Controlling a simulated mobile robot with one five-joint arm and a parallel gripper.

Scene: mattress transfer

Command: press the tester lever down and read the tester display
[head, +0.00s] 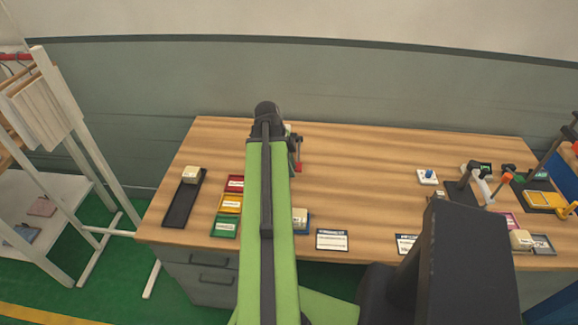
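A device with a dark base, a pale upright lever arm (480,182) and a red tip (507,177) stands on the right part of the wooden bench. It looks like the tester, with a small green-tinted panel behind it; I cannot read any text there. My arm reaches forward over the bench, well left of the lever.
A dark tray (182,205) with a cream block (190,174) lies at the left, beside red, yellow and green trays (229,204). White labels (332,240) line the front edge. A yellow device (545,200) sits at the right. A white rack (85,140) stands left. The bench's centre right is clear.

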